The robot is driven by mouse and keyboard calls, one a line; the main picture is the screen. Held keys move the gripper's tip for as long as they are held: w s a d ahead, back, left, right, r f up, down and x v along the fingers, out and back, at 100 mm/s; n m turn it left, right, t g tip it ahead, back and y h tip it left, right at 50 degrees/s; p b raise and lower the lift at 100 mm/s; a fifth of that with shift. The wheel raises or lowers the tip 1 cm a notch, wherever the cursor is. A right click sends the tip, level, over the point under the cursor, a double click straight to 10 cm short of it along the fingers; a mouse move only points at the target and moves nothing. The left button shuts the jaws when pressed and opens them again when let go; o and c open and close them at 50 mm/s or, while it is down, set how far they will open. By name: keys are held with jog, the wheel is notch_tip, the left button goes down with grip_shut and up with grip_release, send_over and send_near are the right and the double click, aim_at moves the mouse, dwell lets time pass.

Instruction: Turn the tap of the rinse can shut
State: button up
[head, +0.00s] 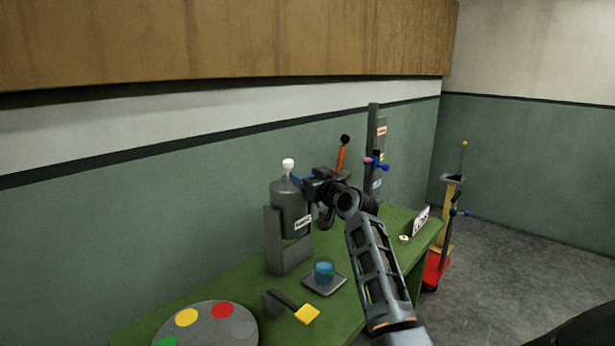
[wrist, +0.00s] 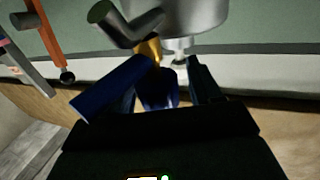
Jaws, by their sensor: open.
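The rinse can (head: 291,212) is a dark grey cylinder with a white knob on top, raised on a grey stand on the green bench. The tap (wrist: 148,50) has a brass stem, a grey spout and a blue handle (wrist: 110,88). My gripper (head: 306,183) is at the can's right side, and its open jaws (wrist: 165,82) face the tap. Dark blue handle material shows between the fingers, and a blue bar sticks out past the left finger. I cannot tell if the fingers touch it. My wrist hides much of the tap in the head view.
A blue cup (head: 324,270) stands on a small grey tray (head: 338,284) below. A yellow-ended tool (head: 307,314) and a round palette (head: 222,332) are at the front. A grey post with a coloured handle (head: 376,150) and an orange lever (head: 342,156) stand behind my wrist.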

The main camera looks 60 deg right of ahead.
jog(key=shift+c, duration=0.3)
jog(key=c, duration=0.9)
